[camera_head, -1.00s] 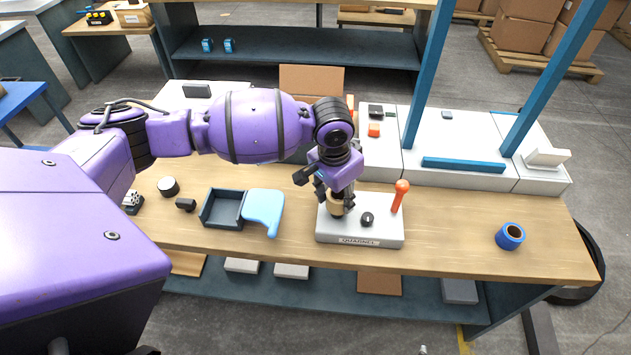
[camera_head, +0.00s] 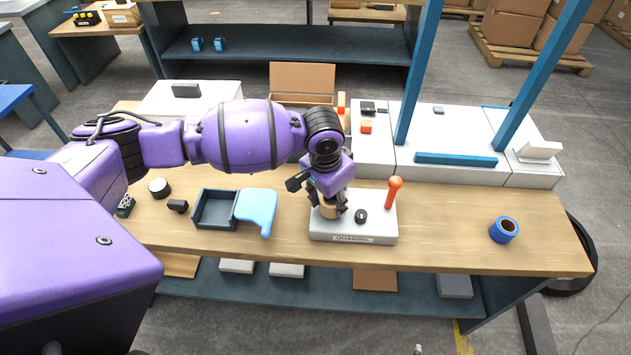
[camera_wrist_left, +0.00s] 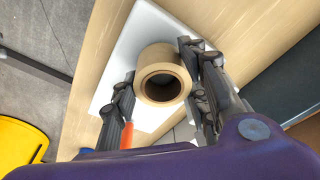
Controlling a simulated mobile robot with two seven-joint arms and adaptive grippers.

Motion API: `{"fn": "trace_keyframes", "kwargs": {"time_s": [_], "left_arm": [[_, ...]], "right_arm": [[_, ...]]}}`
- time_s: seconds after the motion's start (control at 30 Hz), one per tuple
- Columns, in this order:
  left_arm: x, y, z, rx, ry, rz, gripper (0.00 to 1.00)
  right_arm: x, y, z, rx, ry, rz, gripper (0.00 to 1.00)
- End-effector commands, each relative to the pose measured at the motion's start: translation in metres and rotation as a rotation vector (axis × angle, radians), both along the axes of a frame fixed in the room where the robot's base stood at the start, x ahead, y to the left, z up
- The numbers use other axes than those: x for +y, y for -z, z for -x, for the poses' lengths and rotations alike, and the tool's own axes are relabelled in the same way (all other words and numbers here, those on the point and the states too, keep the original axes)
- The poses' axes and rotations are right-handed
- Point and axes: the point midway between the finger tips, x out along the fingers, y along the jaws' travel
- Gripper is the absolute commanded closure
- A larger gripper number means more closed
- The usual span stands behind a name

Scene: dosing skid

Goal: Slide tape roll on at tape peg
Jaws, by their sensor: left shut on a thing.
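A tan tape roll (camera_head: 329,210) is at the left part of a white base plate (camera_head: 353,238) with a name label on its front edge. My left gripper (camera_head: 329,203) points down and is shut on the roll. In the left wrist view, the roll (camera_wrist_left: 149,90) sits between the two fingers (camera_wrist_left: 163,85), its dark bore facing the camera. The tape peg cannot be made out; the roll and fingers cover that part of the plate. I cannot tell whether the roll touches the plate. My right gripper is not in view.
The plate also carries a black knob (camera_head: 361,216) and an upright orange handle (camera_head: 394,190). A blue roll (camera_head: 503,230) lies on the bench at right. Bench between plate and blue roll is clear.

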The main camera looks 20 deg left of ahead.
Motion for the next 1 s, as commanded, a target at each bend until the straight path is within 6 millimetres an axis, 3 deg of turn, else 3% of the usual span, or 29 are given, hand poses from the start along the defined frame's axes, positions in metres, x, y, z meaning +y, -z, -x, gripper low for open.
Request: {"fn": "trace_keyframes", "kwargs": {"time_s": [0.37,0.4,0.57,0.87,1.0], "left_arm": [[0.000,0.009,-0.001,-0.002,0.000,0.000,0.85],[0.000,0.009,-0.001,-0.003,0.001,0.000,0.58],[0.000,0.008,-0.001,-0.003,0.001,0.000,0.37],[0.000,0.008,-0.001,-0.002,0.001,0.000,0.37],[0.000,-0.002,0.000,-0.004,0.002,0.001,0.37]], "right_arm": [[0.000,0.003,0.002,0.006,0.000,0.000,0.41],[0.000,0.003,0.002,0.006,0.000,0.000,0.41],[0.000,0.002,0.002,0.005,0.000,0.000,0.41],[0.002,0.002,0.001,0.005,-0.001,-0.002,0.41],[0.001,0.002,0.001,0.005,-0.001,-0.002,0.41]]}}
